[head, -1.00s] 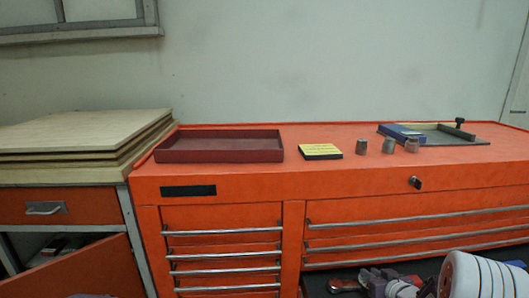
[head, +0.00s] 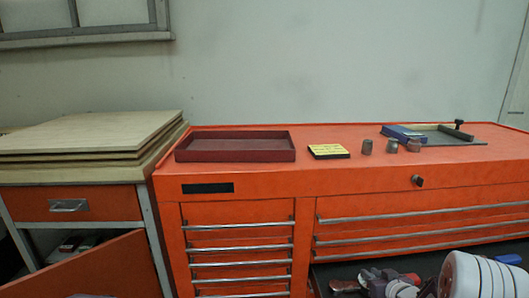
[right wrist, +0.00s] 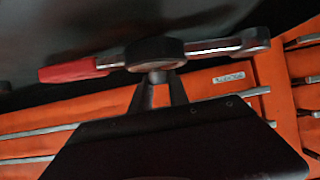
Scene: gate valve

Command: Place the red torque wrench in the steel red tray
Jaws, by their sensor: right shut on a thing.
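The dark red steel tray (head: 235,158) sits empty on the left part of the orange tool chest's top. My right gripper (head: 378,284) is low at the bottom of the head view, in front of the chest and below the tray's level. In the right wrist view its fingers (right wrist: 157,88) are shut on the red torque wrench (right wrist: 75,70). The wrench lies crosswise, with its red handle to the left, a dark round part in the middle and a metal end to the right. In the head view the gripper partly hides it. I do not make out my left gripper.
On the orange chest (head: 250,177) are a yellow-topped block (head: 328,151), several metal sockets (head: 367,146), a blue box (head: 403,133) and a grey flat tray (head: 450,138). Wooden boards (head: 85,135) lie on the left cabinet, whose orange door (head: 100,268) stands open.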

